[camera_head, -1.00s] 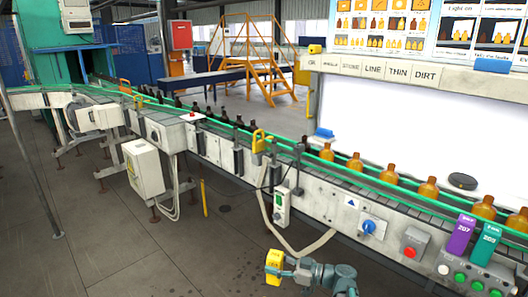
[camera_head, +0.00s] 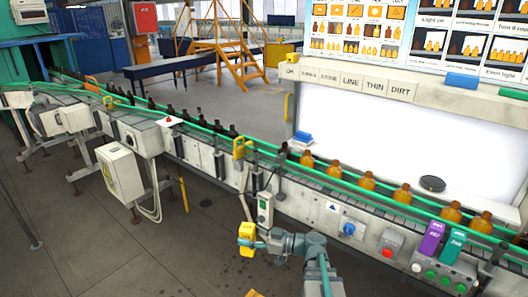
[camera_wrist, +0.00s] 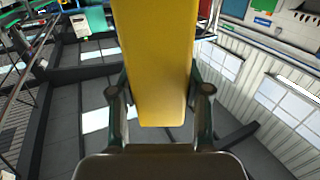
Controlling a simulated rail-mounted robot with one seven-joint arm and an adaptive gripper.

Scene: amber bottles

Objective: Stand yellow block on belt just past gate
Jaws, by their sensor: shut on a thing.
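The yellow block (camera_head: 246,231) is in my gripper (camera_head: 248,242), in front of the conveyor and below belt height in the head view. In the wrist view the block (camera_wrist: 155,60) fills the upper middle, with a finger of my gripper (camera_wrist: 159,95) on each side. The belt (camera_head: 330,187) runs from back left to front right between green rails. A yellow bracket (camera_head: 241,148) straddles its near rail and looks like the gate. The block is apart from both. The belt surface close behind the bracket is partly hidden.
Dark bottles (camera_head: 200,118) stand on the belt left of the bracket; amber bottles (camera_head: 367,181) stand to its right. A switch box (camera_head: 265,208), blue knob (camera_head: 348,229) and red button (camera_head: 388,252) project from the conveyor's front. Purple (camera_head: 432,238) and green (camera_head: 453,246) tags stand at right.

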